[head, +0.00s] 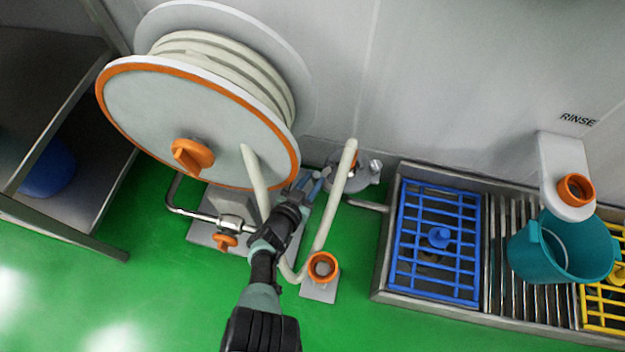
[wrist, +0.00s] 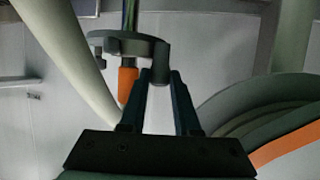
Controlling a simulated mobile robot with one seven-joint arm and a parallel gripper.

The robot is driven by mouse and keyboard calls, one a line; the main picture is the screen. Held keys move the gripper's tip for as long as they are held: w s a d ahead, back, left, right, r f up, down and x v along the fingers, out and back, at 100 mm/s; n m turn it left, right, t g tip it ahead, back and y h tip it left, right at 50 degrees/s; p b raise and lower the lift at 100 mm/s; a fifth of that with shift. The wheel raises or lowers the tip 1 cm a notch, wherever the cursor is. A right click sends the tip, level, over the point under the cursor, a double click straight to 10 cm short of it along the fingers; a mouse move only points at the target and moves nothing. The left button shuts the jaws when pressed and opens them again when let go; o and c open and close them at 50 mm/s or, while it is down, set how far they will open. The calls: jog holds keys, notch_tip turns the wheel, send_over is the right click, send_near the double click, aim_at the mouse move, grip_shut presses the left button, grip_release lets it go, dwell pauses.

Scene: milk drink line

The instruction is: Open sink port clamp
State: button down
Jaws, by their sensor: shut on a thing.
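The sink port clamp (head: 361,176) is a grey, rounded metal fitting low at the wall, partly hidden by a cream hose. In the wrist view the grey clamp (wrist: 128,43) shows as a curved band with a block-like end (wrist: 160,62) at its right. My gripper (head: 323,176) reaches to it from the lower left, between two cream hose runs. In the wrist view my gripper (wrist: 160,80) has its two fingertips on either side of the block-like end and is shut on it. An orange part (wrist: 127,84) sits just below the band. The clamp's far side is hidden.
A large hose reel (head: 190,125) with an orange rim stands at the left. The cream hose (head: 335,195) rises close beside my gripper. An orange-ringed holder (head: 322,267) stands on the green floor. A drain trough with a blue grate (head: 437,240) and teal bucket (head: 545,250) lie right.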

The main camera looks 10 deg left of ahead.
jog(key=c, duration=0.6)
grip_release()
jog(key=shift+s+a+r+p, duration=0.15)
jog(key=shift+s+r+p, duration=0.2)
jog(key=shift+p, duration=0.2)
jog(key=shift+p+v, duration=4.25)
jog(key=shift+v, duration=1.75)
jog(key=shift+f, duration=0.1)
jog(key=shift+c, duration=0.4)
